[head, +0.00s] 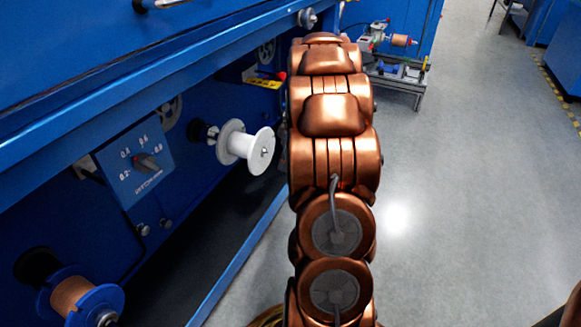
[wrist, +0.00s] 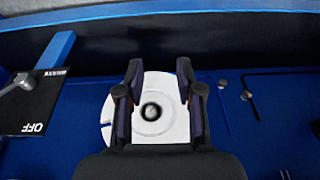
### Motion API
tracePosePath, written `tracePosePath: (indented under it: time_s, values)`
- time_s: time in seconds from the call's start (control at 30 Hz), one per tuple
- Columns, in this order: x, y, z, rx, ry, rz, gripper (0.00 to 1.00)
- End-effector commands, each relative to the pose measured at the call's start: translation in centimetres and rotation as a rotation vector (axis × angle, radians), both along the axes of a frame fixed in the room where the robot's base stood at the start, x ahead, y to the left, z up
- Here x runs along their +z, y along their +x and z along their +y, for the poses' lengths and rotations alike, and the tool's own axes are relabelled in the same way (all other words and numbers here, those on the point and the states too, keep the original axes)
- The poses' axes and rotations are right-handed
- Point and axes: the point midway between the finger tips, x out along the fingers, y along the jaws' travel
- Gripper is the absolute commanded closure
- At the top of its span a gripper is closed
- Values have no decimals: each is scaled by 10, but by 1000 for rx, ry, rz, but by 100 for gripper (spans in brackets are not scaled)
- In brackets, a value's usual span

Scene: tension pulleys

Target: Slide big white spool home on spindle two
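The big white spool (head: 232,140) sits on a spindle that sticks out of the blue machine panel. A dark hub (head: 200,132) shows between its back flange and the panel. The spindle's tip (head: 265,153) shows at the centre of the front flange. In the wrist view the spool's white flange (wrist: 152,128) faces me, with the dark spindle end (wrist: 151,110) in its middle. My gripper (wrist: 160,72) is open, its two dark fingers in front of the flange near its left and right sides. In the head view my arm hides the gripper, and no finger shows on the spool.
A dial plate (head: 138,160) is left of the spool. A blue-flanged copper spool (head: 75,297) is at lower left. A blue rail (head: 240,258) runs along the machine's lower edge. A small cart (head: 400,75) stands behind. The grey floor at right is clear.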

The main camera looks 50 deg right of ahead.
Motion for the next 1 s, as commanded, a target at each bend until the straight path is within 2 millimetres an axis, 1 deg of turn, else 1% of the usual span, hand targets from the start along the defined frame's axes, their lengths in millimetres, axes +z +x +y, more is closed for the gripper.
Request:
tracePosePath:
  time_s: [0.03,0.1,0.2,0.37,0.7,1.0]
  values:
    - [-8,-1,-9,0,-5,-7,64]
    - [-10,-1,-16,4,-11,-13,64]
    - [-11,0,-19,8,-16,-16,64]
    - [-9,7,-17,8,-16,-15,64]
    - [-9,27,-11,8,-16,-16,64]
    - [-10,28,-10,7,-16,-16,64]
